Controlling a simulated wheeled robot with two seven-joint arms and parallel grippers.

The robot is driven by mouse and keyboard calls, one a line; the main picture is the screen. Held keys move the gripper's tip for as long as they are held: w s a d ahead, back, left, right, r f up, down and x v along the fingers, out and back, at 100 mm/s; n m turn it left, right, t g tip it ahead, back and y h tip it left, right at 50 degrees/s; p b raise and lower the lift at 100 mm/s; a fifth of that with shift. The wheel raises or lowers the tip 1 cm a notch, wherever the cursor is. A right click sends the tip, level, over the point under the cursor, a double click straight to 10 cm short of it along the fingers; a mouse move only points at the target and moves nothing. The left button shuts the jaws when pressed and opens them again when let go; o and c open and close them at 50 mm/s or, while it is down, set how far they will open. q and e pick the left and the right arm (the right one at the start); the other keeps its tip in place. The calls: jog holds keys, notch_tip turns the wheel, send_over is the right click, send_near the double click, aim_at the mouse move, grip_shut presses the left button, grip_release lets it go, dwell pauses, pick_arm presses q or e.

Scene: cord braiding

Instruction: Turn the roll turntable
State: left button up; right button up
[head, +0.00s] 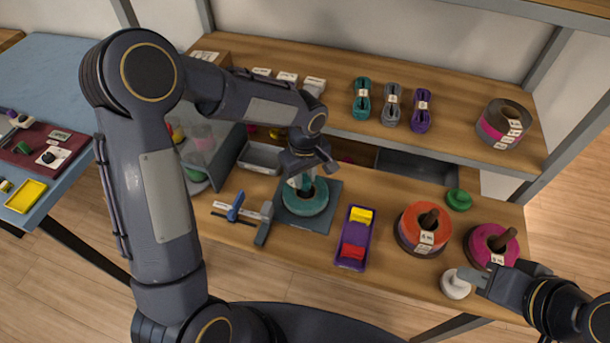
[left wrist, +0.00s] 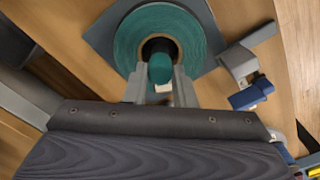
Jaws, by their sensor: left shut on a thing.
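A teal roll (head: 305,204) lies flat on a dark grey square base (head: 323,226) on the lower bench. My left gripper (head: 301,181) is above the roll's centre. In the left wrist view, the roll (left wrist: 127,42) fills the top middle around a dark core. My left fingers (left wrist: 160,88) are shut on a teal knob (left wrist: 160,68) that stands up at the roll's centre. My right gripper (head: 472,279) is at the lower right, beside a white knob (head: 455,285). I cannot tell whether it holds that knob. Any turntable plate under the roll is hidden.
Right of the roll are a purple tray (head: 351,253) with yellow and red pieces, an orange roll (head: 424,226), a magenta roll (head: 490,245) and a green knob (head: 459,199). A blue-handled tool (head: 236,208) lies to the left. The shelf above (head: 448,145) holds cord bundles and overhangs the bench's back.

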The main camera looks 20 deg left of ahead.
pick_arm(q)
jog(key=shift+m, duration=0.4)
jog(key=shift+m+b, duration=0.6)
jog(key=shift+m, duration=0.8)
jog(key=shift+w+m+b, duration=0.1)
jog(key=shift+m+b, duration=0.3)
jog(key=shift+m, duration=1.8)
jog(key=shift+d+m, duration=0.1)
jog(key=shift+m, duration=2)
jog(key=shift+r+m, duration=0.1)
jog(key=shift+m, duration=4.5)
jog(key=shift+d+m+p, duration=0.1)
jog(key=shift+m+p, duration=0.45)
jog(key=shift+m, duration=1.55)
jog(key=shift+m+p, duration=0.55)
jog(key=shift+m, duration=1.65)
jog(key=shift+m+p, duration=0.5)
jog(key=shift+m, duration=1.2)
